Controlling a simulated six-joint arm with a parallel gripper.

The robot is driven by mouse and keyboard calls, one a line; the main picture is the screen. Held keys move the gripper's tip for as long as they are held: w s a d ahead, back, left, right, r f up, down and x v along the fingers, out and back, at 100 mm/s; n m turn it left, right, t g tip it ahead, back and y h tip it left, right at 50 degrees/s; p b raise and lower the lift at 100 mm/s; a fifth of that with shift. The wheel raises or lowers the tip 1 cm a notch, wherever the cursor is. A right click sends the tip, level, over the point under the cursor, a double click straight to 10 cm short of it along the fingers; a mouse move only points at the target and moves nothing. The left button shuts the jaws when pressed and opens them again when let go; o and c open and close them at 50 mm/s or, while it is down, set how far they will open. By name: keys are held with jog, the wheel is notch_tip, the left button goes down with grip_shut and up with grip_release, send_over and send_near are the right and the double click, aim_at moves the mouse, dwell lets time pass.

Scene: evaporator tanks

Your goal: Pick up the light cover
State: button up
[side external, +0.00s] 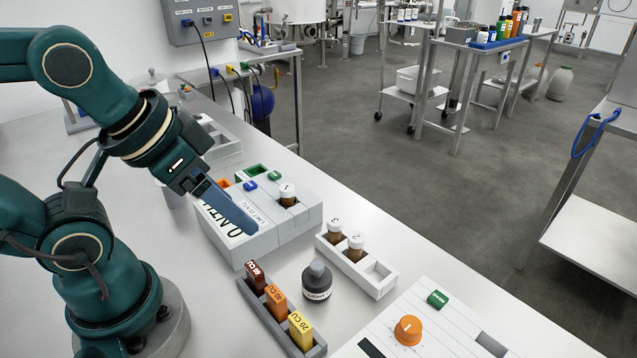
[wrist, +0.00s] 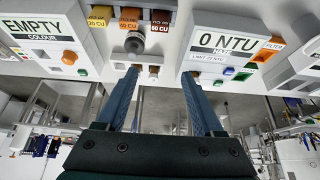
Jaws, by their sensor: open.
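The light cover (side external: 317,284) is a small dark grey, cap-like piece with a rounded top and a white "LIGHT" label. It stands upright on the white bench between the colour-block holder and the vial rack. It also shows in the wrist view (wrist: 135,42), near the top, beside the coloured blocks. My gripper (side external: 252,229) is over the 0 NTU meter, left of and above the cover in the side view. In the wrist view my gripper (wrist: 160,73) has its two blue fingers well apart with nothing held between them. The cover is clear of both fingers.
The 0 NTU meter (side external: 264,237) holds a vial (side external: 288,196). A white rack (side external: 382,286) holds two brown vials (side external: 335,231) and has an empty slot. A grey holder (side external: 262,308) carries brown, orange and yellow blocks. The EMPTY colour meter (wrist: 40,42) has an orange knob (side external: 408,330).

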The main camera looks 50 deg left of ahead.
jog(key=o, duration=0.4)
